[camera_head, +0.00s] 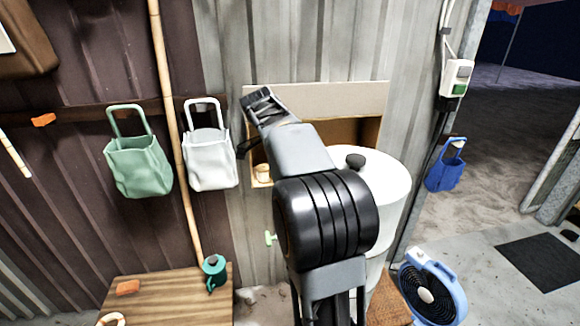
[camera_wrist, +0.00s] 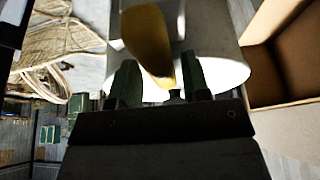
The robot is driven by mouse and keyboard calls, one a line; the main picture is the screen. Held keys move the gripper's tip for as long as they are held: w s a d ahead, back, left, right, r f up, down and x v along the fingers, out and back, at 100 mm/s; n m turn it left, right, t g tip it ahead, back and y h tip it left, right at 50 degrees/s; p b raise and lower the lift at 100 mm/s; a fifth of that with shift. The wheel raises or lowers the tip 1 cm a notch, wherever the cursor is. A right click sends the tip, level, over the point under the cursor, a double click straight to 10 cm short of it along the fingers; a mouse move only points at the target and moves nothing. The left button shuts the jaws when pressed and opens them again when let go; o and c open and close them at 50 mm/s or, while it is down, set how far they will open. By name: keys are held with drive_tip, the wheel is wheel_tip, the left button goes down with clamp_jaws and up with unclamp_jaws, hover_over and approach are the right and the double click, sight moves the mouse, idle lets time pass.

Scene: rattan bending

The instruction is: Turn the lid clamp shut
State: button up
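A white drum (camera_head: 385,195) stands by the wall, with a black knob (camera_head: 355,160) on its top; my arm covers its left side. My gripper (camera_head: 258,103) is up and left of the drum, in front of the wall. In the wrist view its two dark fingers (camera_wrist: 160,82) are apart. A yellow, tapered piece (camera_wrist: 148,38), perhaps the clamp's lever, shows at and between the fingertips; I cannot tell whether it touches them. The white drum (camera_wrist: 225,75) shows behind it. I cannot make out the clamp for sure in the head view.
A green bag (camera_head: 138,165) and a white bag (camera_head: 209,162) hang at the left. A wooden table (camera_head: 185,300) is at lower left, a blue fan (camera_head: 432,288) at lower right.

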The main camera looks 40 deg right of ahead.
drive_tip(key=shift+o, duration=0.8)
drive_tip(key=p+v, duration=0.2)
drive_tip(key=v, duration=1.1)
drive_tip(key=shift+a+r, duration=0.2)
drive_tip(key=shift+r, duration=0.15)
drive_tip(key=s+a+f+n+t+y, duration=0.2)
drive_tip(key=s+a+f+n+t, duration=0.1)
drive_tip(key=s+a+f+n, duration=0.4)
drive_tip(key=s+a+f+n+t+y, duration=0.2)
drive_tip(key=s+a+f+n, duration=0.6)
drive_tip(key=f+n, duration=0.6)
drive_tip(key=shift+a+n+t, duration=0.35)
drive_tip(key=shift+n+t, duration=0.45)
drive_tip(key=shift+n, duration=0.3)
drive_tip(key=shift+s, duration=0.1)
